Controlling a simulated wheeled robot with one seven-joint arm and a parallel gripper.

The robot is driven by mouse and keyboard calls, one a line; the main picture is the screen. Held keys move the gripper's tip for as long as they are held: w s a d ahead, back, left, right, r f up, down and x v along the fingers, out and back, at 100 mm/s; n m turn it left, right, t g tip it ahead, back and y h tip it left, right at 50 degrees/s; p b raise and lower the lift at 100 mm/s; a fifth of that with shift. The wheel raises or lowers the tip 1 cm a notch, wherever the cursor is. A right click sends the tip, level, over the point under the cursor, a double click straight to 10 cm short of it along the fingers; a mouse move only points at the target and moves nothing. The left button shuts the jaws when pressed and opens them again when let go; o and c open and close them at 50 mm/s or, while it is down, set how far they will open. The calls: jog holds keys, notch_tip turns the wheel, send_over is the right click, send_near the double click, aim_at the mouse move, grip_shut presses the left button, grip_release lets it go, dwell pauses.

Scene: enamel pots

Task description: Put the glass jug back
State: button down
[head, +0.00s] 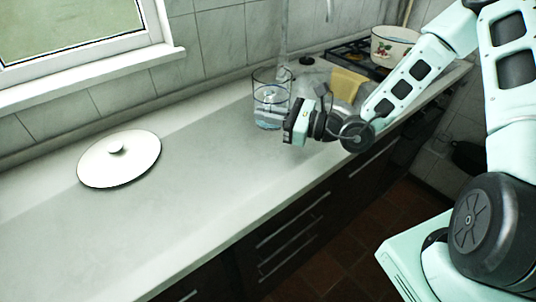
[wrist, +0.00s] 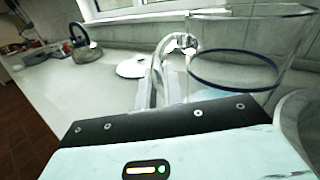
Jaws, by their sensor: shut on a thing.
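The glass jug (head: 268,104) is clear, with a dark blue ring around it and bluish contents low inside. In the head view it stands upright at the back of the counter, just left of my gripper (head: 290,118). I cannot tell whether its base touches the counter. In the wrist view the jug (wrist: 236,72) fills the upper right, cut off by the frame. My gripper (wrist: 159,88) is shut on its curved glass handle (wrist: 187,44). The fingertips are hidden in the head view.
A white lid (head: 119,157) lies on the counter (head: 190,215) at the left, with clear counter around it. The wrist view shows a kettle (wrist: 84,50) far off.

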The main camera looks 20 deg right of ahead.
jog(key=shift+a+f, duration=0.25)
jog(key=shift+f, duration=0.2)
notch_tip(320, 180, down, 9)
jog(key=shift+p, duration=0.3)
jog(key=shift+f, duration=0.2)
jog(key=c, duration=1.5)
grip_release()
jog(key=shift+r, duration=0.15)
